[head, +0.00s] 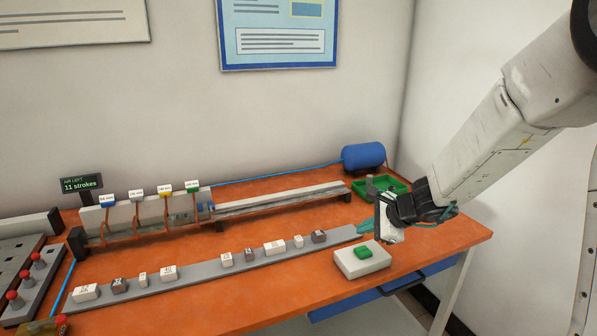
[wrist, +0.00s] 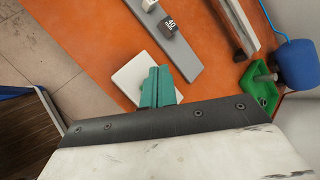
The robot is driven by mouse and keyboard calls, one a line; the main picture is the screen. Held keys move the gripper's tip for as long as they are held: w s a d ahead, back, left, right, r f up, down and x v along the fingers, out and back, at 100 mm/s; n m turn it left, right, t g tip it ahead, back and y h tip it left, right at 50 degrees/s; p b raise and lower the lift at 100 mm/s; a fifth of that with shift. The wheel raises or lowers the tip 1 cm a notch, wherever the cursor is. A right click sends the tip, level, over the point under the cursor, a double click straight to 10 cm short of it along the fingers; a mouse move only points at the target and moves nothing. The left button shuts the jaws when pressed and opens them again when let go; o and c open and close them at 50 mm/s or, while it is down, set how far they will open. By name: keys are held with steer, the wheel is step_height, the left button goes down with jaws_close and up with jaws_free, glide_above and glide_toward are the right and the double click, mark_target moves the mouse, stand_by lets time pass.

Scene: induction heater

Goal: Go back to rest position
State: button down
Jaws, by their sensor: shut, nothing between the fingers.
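My gripper (head: 369,228) is at the right end of the orange table in the head view, its teal fingers pointing left above the table. In the wrist view the teal fingers (wrist: 158,87) are together with nothing between them. They overlap a white box in that view. In the head view this white box (head: 362,262) has a green button (head: 363,252) on top and sits just below the fingers. I cannot tell the exact height of the fingers above it.
A grey strip (head: 200,284) carries several small labelled blocks. Behind it stands a rail (head: 285,201) with coloured tags at its left. A green tray (head: 395,186) and a blue tank (head: 363,156) are at the back right. Red-knobbed levers (head: 38,262) are at left. Free orange table (head: 215,238) lies between.

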steer(key=s+a+r+n+g+y, duration=0.1)
steer(key=s+a+r+n+g, duration=0.15)
steer(key=s+n, duration=0.4)
steer(key=s+a+r+n+g, duration=0.2)
steer(key=s+r+n+g, duration=0.15)
steer(key=s, duration=0.65)
steer(key=s+d+r+n+h, duration=0.3)
steer(key=s+d+n, duration=0.1)
steer(key=s, duration=0.5)
steer(key=s+d+r+n+h, duration=0.3)
steer(key=s+d+r+n, duration=0.1)
steer(key=s, duration=0.5)
steer(key=shift+s+d+n+h, duration=0.3)
steer(key=shift+s+d+n, duration=0.1)
steer(key=shift+d, duration=0.15)
steer(key=shift+a, duration=0.1)
